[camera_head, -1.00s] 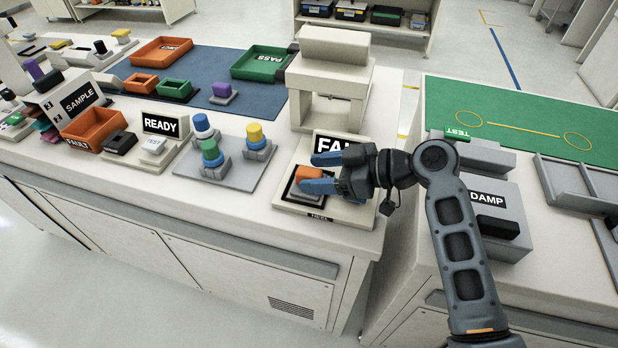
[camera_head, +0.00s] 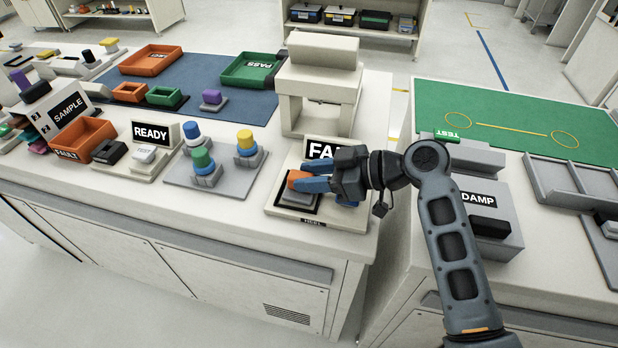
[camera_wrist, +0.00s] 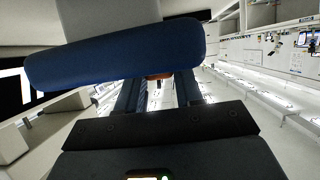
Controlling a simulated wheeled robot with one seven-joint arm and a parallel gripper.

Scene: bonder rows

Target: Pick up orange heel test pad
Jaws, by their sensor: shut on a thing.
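The orange heel test pad (camera_head: 297,177) is between the blue fingers of my gripper (camera_head: 303,180). My gripper is shut on it, just above the dark-framed grey seat (camera_head: 298,199) of the HEEL stand (camera_head: 345,217). The seat shows below the pad. Whether the pad is fully clear of the seat is hard to tell.
A FAIL sign (camera_head: 321,150) and a white press-like frame (camera_head: 318,85) stand close behind. A grey plate with colored-top cylinders (camera_head: 240,182) is to the left. A DAMP box (camera_head: 488,222) stands right, across a gap between benches.

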